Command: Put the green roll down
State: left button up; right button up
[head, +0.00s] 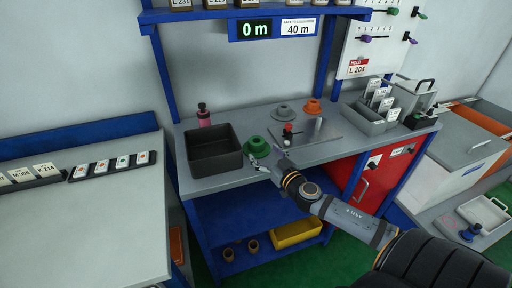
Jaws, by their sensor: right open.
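A green roll (258,146) lies on the grey bench top (232,184), just right of the black bin. My right gripper (267,162) is open, at the front edge of the green roll. Its arm comes in from the lower right. The gripper looks empty; whether a fingertip touches the roll is too small to tell. My left gripper is not in view.
A black bin (214,172) stands left of the roll, with a pink bottle (203,117) behind it. A grey-green roll (283,113) and an orange roll (312,106) sit at the back. A metal plate (320,134) with a red-topped post (288,128) lies to the right.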

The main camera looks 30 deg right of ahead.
aim_at(261, 146)
jog(key=shift+r, duration=0.15)
jog(key=w+p, duration=0.4)
jog(key=shift+w+d+r, duration=0.25)
jog(key=shift+d+r, duration=0.1)
jog(key=shift+r, duration=0.05)
jog(key=shift+w+f, duration=0.2)
jog(key=shift+a+f, duration=0.1)
jog(key=shift+c, duration=0.2)
jog(key=shift+c, duration=1.2)
jog(key=c, duration=1.2)
